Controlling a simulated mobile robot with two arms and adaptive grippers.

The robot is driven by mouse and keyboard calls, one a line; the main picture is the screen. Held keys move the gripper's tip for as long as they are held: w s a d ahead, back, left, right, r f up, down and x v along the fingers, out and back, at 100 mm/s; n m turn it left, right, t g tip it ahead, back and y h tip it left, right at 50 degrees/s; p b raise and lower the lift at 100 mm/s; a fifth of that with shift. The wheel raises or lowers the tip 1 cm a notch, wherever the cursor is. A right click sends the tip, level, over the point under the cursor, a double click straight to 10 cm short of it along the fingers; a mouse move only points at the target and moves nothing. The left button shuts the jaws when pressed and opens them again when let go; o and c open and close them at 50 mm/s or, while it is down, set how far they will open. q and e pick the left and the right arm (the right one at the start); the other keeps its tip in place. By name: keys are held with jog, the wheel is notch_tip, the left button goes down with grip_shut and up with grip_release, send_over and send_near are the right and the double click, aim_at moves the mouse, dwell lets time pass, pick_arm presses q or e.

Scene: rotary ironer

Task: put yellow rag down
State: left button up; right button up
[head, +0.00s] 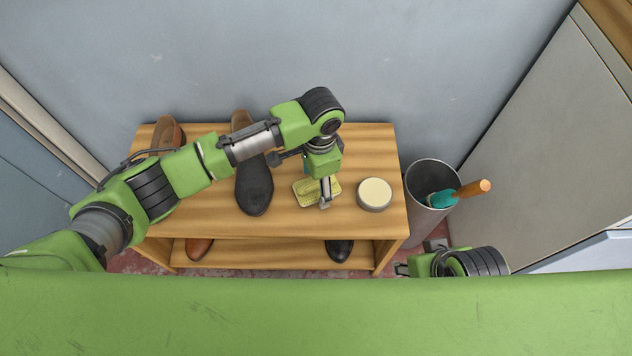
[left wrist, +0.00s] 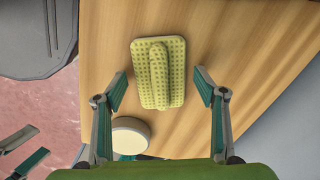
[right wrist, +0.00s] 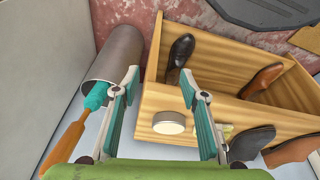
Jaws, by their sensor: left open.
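The yellow rag (head: 305,191) is a small dimpled rectangle with a raised ridge along its middle. It lies flat on the top of the wooden shoe bench (head: 220,223). In the left wrist view the rag (left wrist: 175,75) lies ahead of the fingertips, roughly between their lines. My left gripper (left wrist: 162,92) is open and empty, with clear space on both sides of the rag; it also shows above the rag in the head view (head: 318,185). My right gripper (right wrist: 160,85) is open and empty, off the bench's front right.
A round tin (head: 374,194) with a cream lid stands right of the rag. A dark shoe (head: 254,186) and a brown shoe (head: 168,133) are on the bench top. More shoes sit on the lower shelf. A grey bin (head: 423,215) holding an orange-handled tool (head: 470,191) stands at the right.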

aim_at(316, 182)
pick_arm(q)
notch_tip(316, 182, up, 5)
jog(key=shift+d+r+p, duration=0.1)
jog(key=shift+r+p, duration=0.1)
jog(key=shift+p, duration=0.75)
notch_tip(316, 182, up, 6)
jog(key=p, duration=0.1)
jog(key=shift+r+p, duration=0.25)
jog(key=shift+p, duration=0.05)
pick_arm(e)
jog(key=x, duration=0.6)
jog(key=shift+f+g, duration=0.3)
jog(key=shift+f, duration=0.05)
pick_arm(q)
jog(key=shift+d, duration=0.1)
pick_arm(e)
jog(key=shift+s+a, duration=0.15)
